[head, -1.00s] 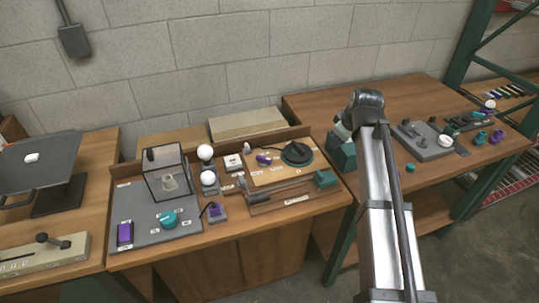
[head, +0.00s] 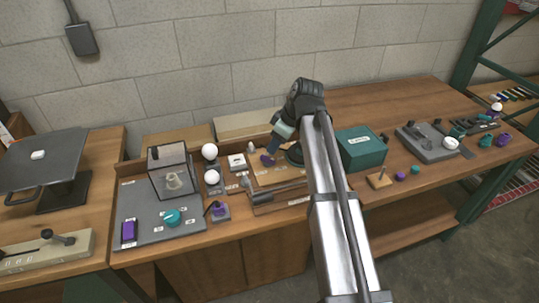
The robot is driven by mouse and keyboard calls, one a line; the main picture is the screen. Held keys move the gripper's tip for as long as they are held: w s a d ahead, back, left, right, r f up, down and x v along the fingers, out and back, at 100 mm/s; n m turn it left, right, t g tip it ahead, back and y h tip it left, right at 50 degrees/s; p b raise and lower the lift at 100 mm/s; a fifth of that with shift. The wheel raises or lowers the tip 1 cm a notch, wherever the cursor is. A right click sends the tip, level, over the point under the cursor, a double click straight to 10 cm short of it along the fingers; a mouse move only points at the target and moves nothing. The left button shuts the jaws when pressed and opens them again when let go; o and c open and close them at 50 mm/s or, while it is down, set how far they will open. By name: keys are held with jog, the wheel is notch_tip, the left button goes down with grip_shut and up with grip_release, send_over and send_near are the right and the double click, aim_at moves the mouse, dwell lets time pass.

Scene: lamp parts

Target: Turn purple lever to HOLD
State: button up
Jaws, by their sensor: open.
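A purple lever (head: 267,159) sits on a tan wooden board (head: 268,179) towards the back of the middle bench, left of a dark round disc (head: 294,155). Small white labels lie near it, too small to read, so I cannot tell which one is HOLD or which the lever points at. My gripper (head: 275,146) reaches down from the upper right, close above the lever. It is open. I cannot tell whether its fingertips touch the lever, and my arm hides the right part of the board.
A glass-sided box (head: 168,173), white globes (head: 210,151) and a purple block with a dark stick (head: 217,211) stand to the left. A teal box (head: 361,149) stands right of my arm. A low wooden wall runs behind the board. The right bench's back is clear.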

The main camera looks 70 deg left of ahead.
aim_at(268, 157)
jog(key=shift+x, duration=3.4)
jog(key=shift+c, duration=0.2)
grip_shut()
